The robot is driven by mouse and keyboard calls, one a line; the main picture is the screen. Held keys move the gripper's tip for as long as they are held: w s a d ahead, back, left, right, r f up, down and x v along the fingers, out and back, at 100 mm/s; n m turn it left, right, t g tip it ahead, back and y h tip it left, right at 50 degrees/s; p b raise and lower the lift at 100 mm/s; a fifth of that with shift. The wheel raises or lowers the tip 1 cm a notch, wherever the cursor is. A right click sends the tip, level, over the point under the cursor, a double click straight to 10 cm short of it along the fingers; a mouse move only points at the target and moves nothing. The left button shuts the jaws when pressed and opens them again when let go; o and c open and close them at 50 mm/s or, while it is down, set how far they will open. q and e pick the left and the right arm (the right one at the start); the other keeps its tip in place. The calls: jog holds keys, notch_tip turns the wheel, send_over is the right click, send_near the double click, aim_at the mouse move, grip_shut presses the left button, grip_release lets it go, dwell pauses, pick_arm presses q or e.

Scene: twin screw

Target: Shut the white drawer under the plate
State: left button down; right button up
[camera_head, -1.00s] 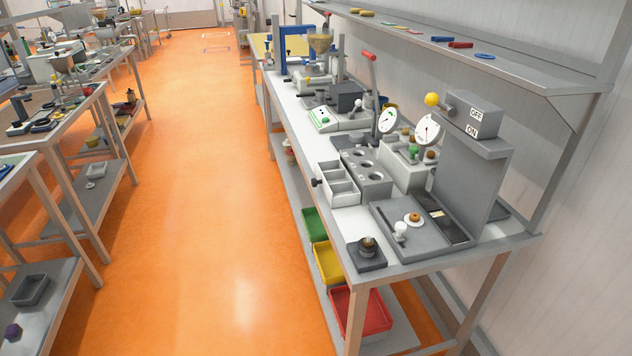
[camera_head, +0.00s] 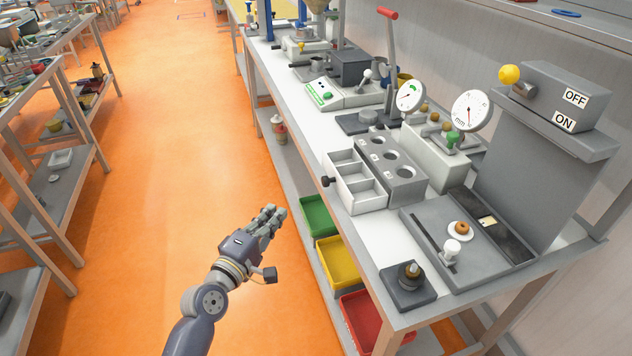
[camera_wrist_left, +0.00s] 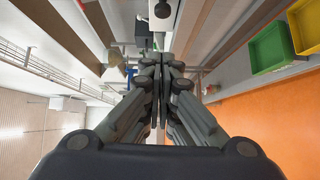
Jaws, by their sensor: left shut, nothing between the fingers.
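The white drawer (camera_head: 352,178) has several open, empty compartments and a dark knob (camera_head: 328,181) on its left end. It stands pulled out to the left of a grey block whose top plate (camera_head: 392,155) has round holes. My left gripper (camera_head: 272,216) is shut and empty, over the aisle to the lower left of the drawer and apart from it. The left wrist view shows its fingers (camera_wrist_left: 160,75) together, with a dark round knob (camera_wrist_left: 162,9) beyond them near the top edge. My right gripper is not in view.
A grey base with a small dark part (camera_head: 408,285) sits at the bench's near corner. Green (camera_head: 318,216), yellow (camera_head: 338,262) and red bins (camera_head: 372,318) stand on the shelf below. Dial gauges (camera_head: 470,110) and a red-handled lever (camera_head: 389,50) rise behind the block. The orange aisle is clear.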

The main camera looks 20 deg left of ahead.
pick_arm(q)
jog(key=w+d+p, duration=0.2)
jog(key=w+d, duration=0.3)
jog(key=w, duration=0.7)
jog(key=shift+f, duration=0.15)
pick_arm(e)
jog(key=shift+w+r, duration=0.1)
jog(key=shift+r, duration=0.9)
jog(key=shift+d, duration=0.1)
